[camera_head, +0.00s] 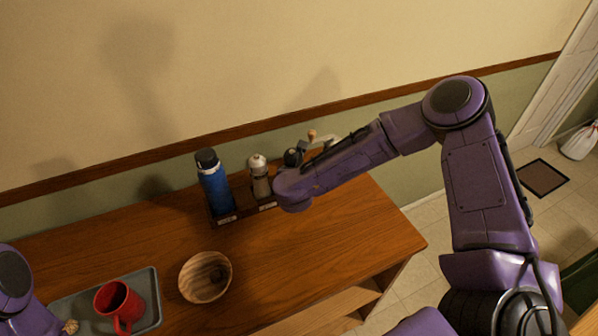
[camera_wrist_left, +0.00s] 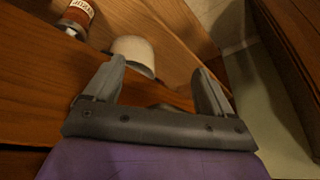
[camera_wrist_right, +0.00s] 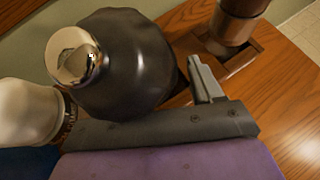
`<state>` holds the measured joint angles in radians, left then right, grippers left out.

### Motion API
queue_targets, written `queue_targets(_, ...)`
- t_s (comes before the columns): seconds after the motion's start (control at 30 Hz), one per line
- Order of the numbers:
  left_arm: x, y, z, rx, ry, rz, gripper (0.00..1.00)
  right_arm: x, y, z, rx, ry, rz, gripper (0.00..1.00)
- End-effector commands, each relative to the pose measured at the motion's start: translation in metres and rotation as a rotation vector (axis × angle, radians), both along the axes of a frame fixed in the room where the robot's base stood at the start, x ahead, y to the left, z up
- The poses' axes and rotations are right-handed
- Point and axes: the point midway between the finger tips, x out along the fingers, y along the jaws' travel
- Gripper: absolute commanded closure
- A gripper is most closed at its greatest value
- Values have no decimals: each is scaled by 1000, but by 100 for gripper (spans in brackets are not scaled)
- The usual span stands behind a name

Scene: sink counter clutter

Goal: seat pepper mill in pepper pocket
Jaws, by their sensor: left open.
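The pepper mill, with a dark round head and shiny metal knob, shows large in the right wrist view (camera_wrist_right: 135,65) and small beside my right arm in the head view (camera_head: 292,157). My right gripper (camera_wrist_right: 175,85) is at the mill; one finger shows to its right and the other is hidden behind it. Whether the jaws grip it is unclear. The mill's lower body and foot are hidden. A wooden rack (camera_head: 228,218) has pockets; part of a dark recess (camera_wrist_right: 180,100) shows beside the mill. My left gripper (camera_wrist_left: 165,80) is open, with nothing between its fingers.
A pale-topped mill (camera_head: 260,175) and blue bottle (camera_head: 215,185) stand in the rack. A brown wooden cylinder (camera_wrist_right: 240,20) stands in a pocket right of the mill. A wooden bowl (camera_head: 205,277) and a grey tray (camera_head: 75,308) with a red mug (camera_head: 118,303) are nearer. The counter's right part is clear.

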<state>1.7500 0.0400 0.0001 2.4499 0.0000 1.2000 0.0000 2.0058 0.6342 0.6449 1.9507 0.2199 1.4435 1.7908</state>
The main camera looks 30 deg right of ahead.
Motion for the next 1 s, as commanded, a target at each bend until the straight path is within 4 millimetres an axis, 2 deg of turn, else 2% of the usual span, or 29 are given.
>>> queue_targets(0.03,0,0,-3,0,0,0,16,-6,-2,-13,-4,26,0,27)
queue_targets(0.37,0,0,-4,0,0,0,16,-7,-5,-10,-5,19,-11,27)
queue_targets(0.47,0,0,-11,0,0,0,16,-16,1,-2,-2,16,-11,27)
queue_targets(0.8,0,0,-37,0,0,0,16,-73,38,47,-2,8,-5,27)
queue_targets(1.0,0,0,-40,0,0,0,16,-88,46,61,-2,9,-7,27)
